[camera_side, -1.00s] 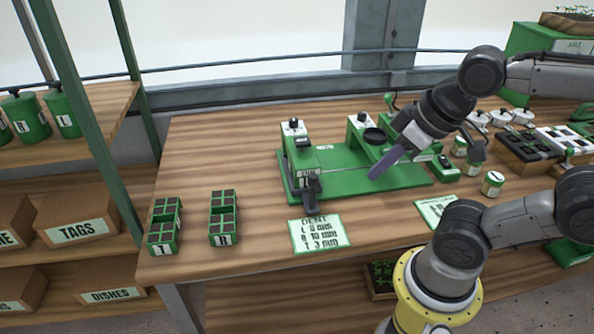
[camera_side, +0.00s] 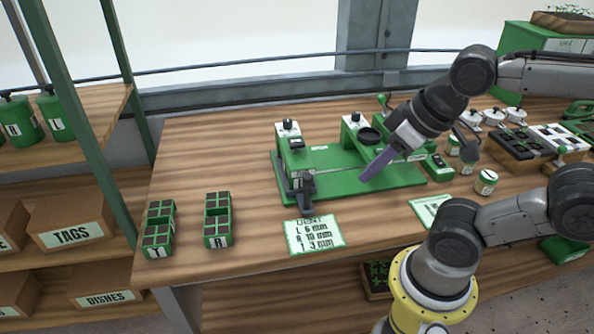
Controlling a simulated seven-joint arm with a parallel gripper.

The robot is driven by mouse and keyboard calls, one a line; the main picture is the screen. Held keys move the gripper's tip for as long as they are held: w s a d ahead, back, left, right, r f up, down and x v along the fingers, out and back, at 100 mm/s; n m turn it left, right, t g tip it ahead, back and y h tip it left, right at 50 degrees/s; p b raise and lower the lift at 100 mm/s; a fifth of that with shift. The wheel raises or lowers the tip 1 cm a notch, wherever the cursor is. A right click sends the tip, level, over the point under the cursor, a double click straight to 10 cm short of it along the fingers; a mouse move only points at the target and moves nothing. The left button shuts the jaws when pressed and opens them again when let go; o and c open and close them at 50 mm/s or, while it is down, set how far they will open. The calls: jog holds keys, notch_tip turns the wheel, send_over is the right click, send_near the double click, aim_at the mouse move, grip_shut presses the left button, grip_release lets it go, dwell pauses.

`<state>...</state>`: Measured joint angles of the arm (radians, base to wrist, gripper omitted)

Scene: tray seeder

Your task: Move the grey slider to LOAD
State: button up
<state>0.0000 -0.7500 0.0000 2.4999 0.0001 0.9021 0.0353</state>
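The green seeder machine (camera_side: 337,187) stands on the wooden bench, with a white-topped post at its left and another near its middle. A dark grey piece (camera_side: 303,191) sits at the front of the left post; I cannot tell whether it is the grey slider. No LOAD mark is readable. My gripper (camera_side: 366,177), with long purple fingers, points down and left over the right part of the green base. The fingers overlap from this side, so their opening and any contact do not show.
Two green cell trays (camera_side: 159,229) and (camera_side: 217,220) stand left of the machine. A DENT card (camera_side: 314,234) lies in front of it. Small pots (camera_side: 486,183) and a dark tray (camera_side: 519,146) stand at the right. The bench's left part is mostly clear.

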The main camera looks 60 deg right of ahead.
jog(key=shift+o, duration=1.1)
jog(key=shift+s+m, duration=0.2)
jog(key=shift+m, duration=0.4)
jog(key=o, duration=0.3)
jog(key=r+m, duration=0.1)
jog(key=m, duration=0.1)
jog(key=r+m, duration=0.1)
jog(key=m, duration=0.1)
jog(key=shift+w+r+g, duration=0.15)
jog(key=shift+w+g, duration=0.15)
jog(key=shift+w, duration=0.05)
jog(key=r+m+g, duration=0.2)
jog(key=m+g, duration=0.3)
jog(key=m, duration=0.7)
send_over(308, 176)
notch_tip(308, 176, down, 15)
jog(key=shift+r, duration=0.2)
grip_shut()
